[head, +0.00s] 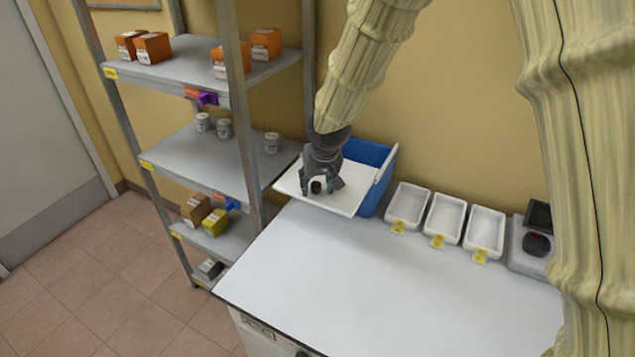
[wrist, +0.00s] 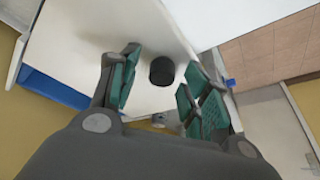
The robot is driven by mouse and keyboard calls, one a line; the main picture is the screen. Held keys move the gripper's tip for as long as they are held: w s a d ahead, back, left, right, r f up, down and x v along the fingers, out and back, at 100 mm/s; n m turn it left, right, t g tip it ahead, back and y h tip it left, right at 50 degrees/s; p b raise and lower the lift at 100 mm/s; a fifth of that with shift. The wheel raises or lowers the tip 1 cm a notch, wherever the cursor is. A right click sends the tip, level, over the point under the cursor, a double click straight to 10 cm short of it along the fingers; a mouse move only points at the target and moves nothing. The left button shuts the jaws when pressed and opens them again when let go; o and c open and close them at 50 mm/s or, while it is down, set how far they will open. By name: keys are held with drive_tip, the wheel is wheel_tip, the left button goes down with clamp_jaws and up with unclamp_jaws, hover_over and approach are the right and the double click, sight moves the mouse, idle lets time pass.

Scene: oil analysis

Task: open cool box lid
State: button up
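The cool box (head: 376,165) is a blue box with a white rim, at the back left of the white worktop. Its white lid (head: 349,197) sits shifted to the left, with blue showing behind and to its right. Whether the lid still rests on the box I cannot tell. A round black knob (head: 316,187) stands on the lid; it also shows in the wrist view (wrist: 162,71). My gripper (head: 322,183) is over the lid. In the wrist view its fingers (wrist: 158,84) are apart, with the knob between them and gaps on both sides.
Three white trays (head: 445,218) with yellow labels stand along the wall, right of the cool box. A scale-like device (head: 531,247) is at the far right. A grey shelf rack (head: 200,160) with boxes and cans stands close on the left. The worktop's front (head: 350,285) is clear.

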drive_tip(key=v, duration=1.2)
drive_tip(key=shift+w, duration=0.1)
